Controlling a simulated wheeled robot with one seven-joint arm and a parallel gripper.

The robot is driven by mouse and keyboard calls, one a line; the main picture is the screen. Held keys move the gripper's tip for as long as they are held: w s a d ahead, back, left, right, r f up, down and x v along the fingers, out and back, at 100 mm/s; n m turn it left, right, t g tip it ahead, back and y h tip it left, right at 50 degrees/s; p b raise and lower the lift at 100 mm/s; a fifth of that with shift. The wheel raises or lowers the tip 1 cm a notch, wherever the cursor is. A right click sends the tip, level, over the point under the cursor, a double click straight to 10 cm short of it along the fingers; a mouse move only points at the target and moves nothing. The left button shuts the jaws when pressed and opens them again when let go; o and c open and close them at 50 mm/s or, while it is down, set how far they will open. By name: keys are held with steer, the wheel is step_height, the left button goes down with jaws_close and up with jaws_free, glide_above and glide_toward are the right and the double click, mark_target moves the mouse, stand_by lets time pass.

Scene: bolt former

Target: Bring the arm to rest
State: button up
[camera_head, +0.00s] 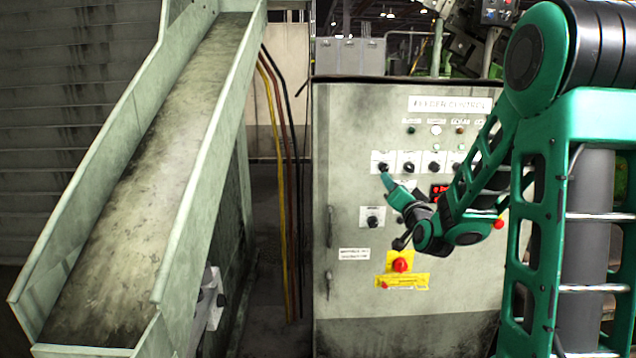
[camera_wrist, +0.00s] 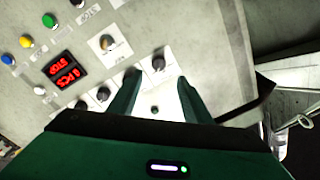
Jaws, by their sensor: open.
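My arm, green and black, reaches in from the right in the head view, in front of the grey feeder control cabinet (camera_head: 345,130). My gripper (camera_head: 385,174) points up and left at the panel, close to a black knob (camera_head: 383,167) at the left of the upper row. In the wrist view my gripper (camera_wrist: 157,90) has its two green fingers apart. A white plate with a small dark spot shows between them. A black knob (camera_wrist: 158,63) lies just beyond the fingers. Whether the fingertips touch the panel I cannot tell.
A red emergency button (camera_head: 400,265) on a yellow plate sits below my gripper. Several more knobs and coloured buttons cover the panel. A long sloping metal chute (camera_head: 128,215) stands at the left, with hanging cables (camera_head: 280,190) between.

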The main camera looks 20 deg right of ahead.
steer(key=s+f+n+g+y, duration=0.1)
steer(key=s+f+n+g, duration=0.1)
steer(key=s+f+g, duration=0.45)
steer(key=s+f+n+g+y, duration=0.1)
steer(key=s+f+n+g, duration=0.2)
steer(key=s, duration=0.7)
steer(key=s+a+g+y, duration=0.1)
steer(key=s+g, duration=0.3)
steer(key=s, duration=0.9)
steer(key=s+a+m+g+y, duration=0.1)
steer(key=s+a+g, duration=0.3)
steer(key=s, duration=0.9)
steer(key=shift+a+f+g, duration=0.2)
steer(key=shift+f+g, duration=0.15)
steer(key=shift+f, duration=0.05)
